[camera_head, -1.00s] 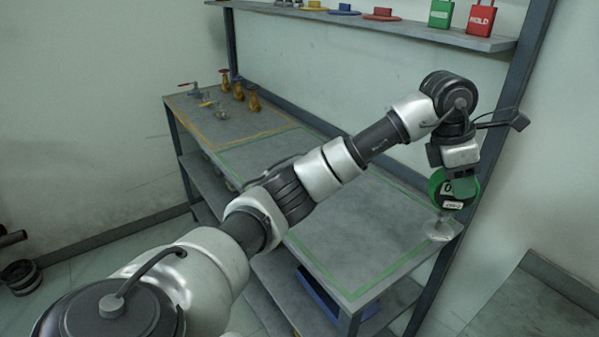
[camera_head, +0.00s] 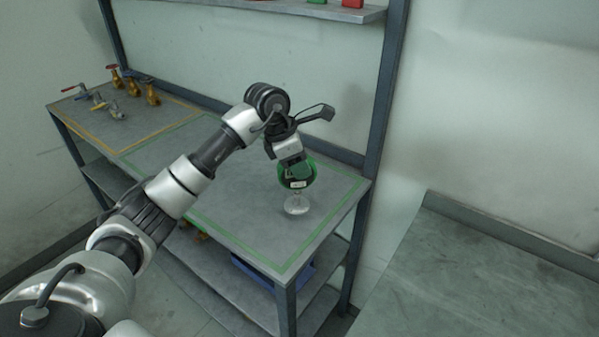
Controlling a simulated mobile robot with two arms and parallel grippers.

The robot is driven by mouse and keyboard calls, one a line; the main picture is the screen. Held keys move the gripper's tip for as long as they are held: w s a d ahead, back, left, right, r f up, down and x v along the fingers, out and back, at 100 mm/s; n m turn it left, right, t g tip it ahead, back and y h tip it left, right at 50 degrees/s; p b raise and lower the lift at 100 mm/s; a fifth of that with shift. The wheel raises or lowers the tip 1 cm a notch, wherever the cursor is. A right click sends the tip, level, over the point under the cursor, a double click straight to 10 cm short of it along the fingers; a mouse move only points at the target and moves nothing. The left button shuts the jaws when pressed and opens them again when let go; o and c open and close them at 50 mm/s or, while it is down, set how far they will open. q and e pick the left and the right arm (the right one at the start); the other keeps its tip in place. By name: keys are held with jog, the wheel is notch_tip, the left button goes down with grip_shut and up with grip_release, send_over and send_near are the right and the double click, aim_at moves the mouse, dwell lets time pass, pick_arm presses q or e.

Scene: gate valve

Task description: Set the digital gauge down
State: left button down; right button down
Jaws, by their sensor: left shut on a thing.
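The digital gauge (camera_head: 299,183) has a round green body with a small pale label and a silvery round foot (camera_head: 297,205) below. My left gripper (camera_head: 291,163) is shut on the gauge from above and hides part of its upper side. The gauge is upright over the right part of the green-outlined area on the grey workbench (camera_head: 225,205). Its foot is at or just above the bench top; I cannot tell if it touches. My right gripper is not in view.
Several valves (camera_head: 132,83) stand in the yellow-outlined area at the bench's far left. A shelf (camera_head: 290,8) with red and green items hangs above. A dark post (camera_head: 378,130) rises at the bench's right. The green area around the gauge looks clear.

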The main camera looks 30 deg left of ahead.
pick_arm(q)
notch_tip(320, 180, down, 3)
jog(key=shift+f+p, duration=0.1)
jog(key=shift+p, duration=0.4)
jog(key=shift+f, duration=0.1)
jog(key=shift+f, duration=0.15)
jog(key=c, duration=0.7)
grip_release()
jog(key=shift+o, duration=0.2)
